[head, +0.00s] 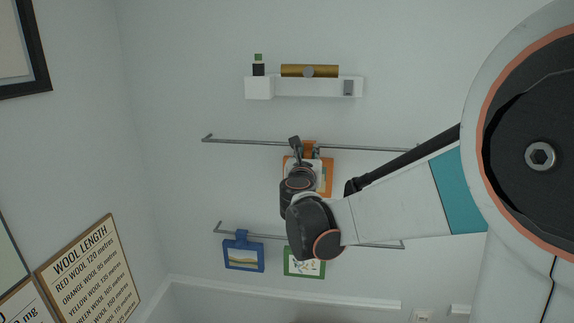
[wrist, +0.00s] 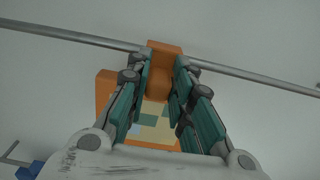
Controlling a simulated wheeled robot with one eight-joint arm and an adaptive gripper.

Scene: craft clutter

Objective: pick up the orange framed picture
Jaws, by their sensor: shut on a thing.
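The orange framed picture (head: 327,164) hangs by its orange hanger from the upper grey rail on the wall, partly hidden behind my arm in the head view. In the wrist view its orange frame (wrist: 104,95) and patchwork picture show below and between my fingers. My gripper (wrist: 162,75) has its fingers on both sides of the orange hanger, close under the rail, and is shut on it. In the head view my gripper (head: 305,147) is at the top of the picture. The hanger still appears to be at the rail.
The upper rail (head: 250,142) runs across the wall. A lower rail (head: 380,244) carries a blue framed picture (head: 243,257) and a green framed picture (head: 290,262). A white shelf (head: 315,88) with a gold roll (head: 295,71) is above. A wool length sign (head: 92,270) is at left.

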